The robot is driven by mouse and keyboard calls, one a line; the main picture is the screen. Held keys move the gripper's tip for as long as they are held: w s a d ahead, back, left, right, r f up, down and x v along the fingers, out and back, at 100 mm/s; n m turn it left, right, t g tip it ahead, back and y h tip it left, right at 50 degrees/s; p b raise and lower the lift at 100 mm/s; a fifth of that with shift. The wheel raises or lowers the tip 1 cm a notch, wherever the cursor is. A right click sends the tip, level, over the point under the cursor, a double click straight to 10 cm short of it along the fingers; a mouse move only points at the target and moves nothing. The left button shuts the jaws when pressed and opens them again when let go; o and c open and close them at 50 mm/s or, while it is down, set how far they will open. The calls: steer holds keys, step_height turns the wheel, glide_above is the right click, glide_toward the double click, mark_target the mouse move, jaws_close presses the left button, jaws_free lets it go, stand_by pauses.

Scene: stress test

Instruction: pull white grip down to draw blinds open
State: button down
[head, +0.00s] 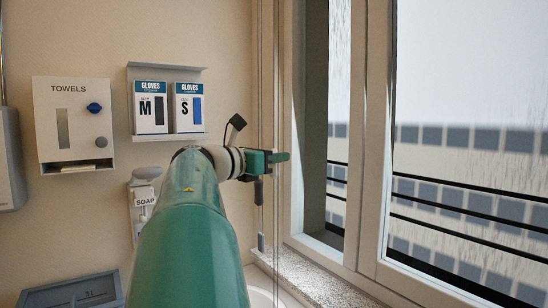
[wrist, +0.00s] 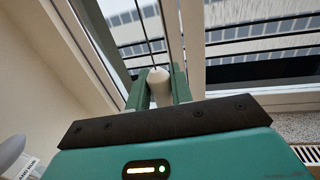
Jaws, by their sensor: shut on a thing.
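The white grip (wrist: 158,88) hangs on a thin dark cord (wrist: 151,50) in the wrist view. My gripper (wrist: 160,80) is shut on it, with one green finger on each side. In the head view my gripper (head: 268,161) is beside the window frame, in front of the hanging cords. The white grip cannot be made out there. A dark grey grip (head: 259,191) shows just below my fingers, and another grey one (head: 261,242) hangs lower. No blind slats are clearly visible in the window.
The window frame (head: 372,140) stands close on the right, above a speckled sill (head: 318,283). A towel dispenser (head: 73,125), glove boxes (head: 168,106) and a soap dispenser (head: 143,203) are on the wall at left. A grey-blue tray-like thing (head: 70,291) is at lower left.

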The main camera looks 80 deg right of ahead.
step_height(320, 180, down, 20)
stand_by(0.4)
steer(key=c, duration=1.3)
jaws_free()
steer(key=v, duration=1.3)
steer(key=shift+w+a, duration=0.25)
steer(key=shift+a, duration=0.1)
